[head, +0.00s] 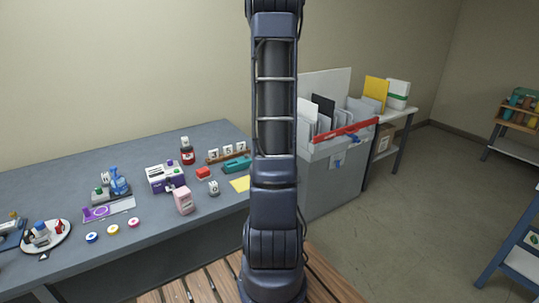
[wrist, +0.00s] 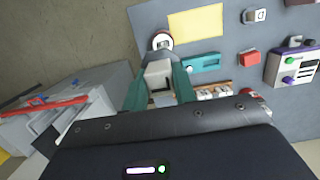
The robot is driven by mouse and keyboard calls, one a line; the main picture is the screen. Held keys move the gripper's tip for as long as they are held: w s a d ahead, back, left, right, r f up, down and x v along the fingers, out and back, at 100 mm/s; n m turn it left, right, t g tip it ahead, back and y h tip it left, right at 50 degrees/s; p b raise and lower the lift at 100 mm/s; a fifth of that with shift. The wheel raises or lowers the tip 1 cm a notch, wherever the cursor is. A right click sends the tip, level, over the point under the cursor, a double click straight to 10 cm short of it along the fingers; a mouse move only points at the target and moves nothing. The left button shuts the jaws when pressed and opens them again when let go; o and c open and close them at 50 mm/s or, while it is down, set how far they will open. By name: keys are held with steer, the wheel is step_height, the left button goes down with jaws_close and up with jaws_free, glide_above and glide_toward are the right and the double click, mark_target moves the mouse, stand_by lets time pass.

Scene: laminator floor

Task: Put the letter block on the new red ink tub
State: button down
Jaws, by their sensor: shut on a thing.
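In the wrist view, my gripper (wrist: 160,82) has its teal fingers shut on a pale block (wrist: 158,72), which I take to be the letter block; no letter can be read on it. In the head view my arm hides the gripper, the block and this tub.
The yellow sheet (wrist: 195,24), teal stapler-like tool (wrist: 203,63) and red box (wrist: 249,57) lie nearby. A number-block rack (head: 227,153) and red bottle (head: 187,152) stand behind. A grey bin with folders (head: 335,170) stands right of the table (head: 60,190).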

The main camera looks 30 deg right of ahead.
step_height(320, 180, down, 20)
steer(key=shift+r, duration=0.15)
stand_by(0.5)
steer(key=c, duration=1.1)
jaws_free()
